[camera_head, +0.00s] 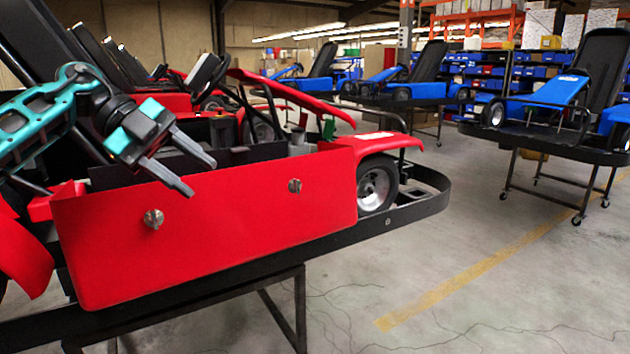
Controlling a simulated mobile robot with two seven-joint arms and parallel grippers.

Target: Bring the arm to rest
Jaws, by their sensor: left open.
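My left gripper (192,168) comes in from the left on a teal and black arm. Its two grey fingers are spread apart with nothing between them. It hangs in front of and above the red side panel (235,235) of a kart on a stand. The fingers overlap the panel's top edge in the picture; I cannot tell whether they touch it. Two round metal knobs show on the panel, the left knob (154,219) below the fingers and the right knob (294,186) to their right. My right gripper is not in view.
The kart's black bumper rail (415,208) and front wheel (376,187) stick out to the right. The stand's dark legs (300,310) are below. Blue karts (545,98) on wheeled stands are at the back right. The grey floor (470,240) between is clear, with a yellow line.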

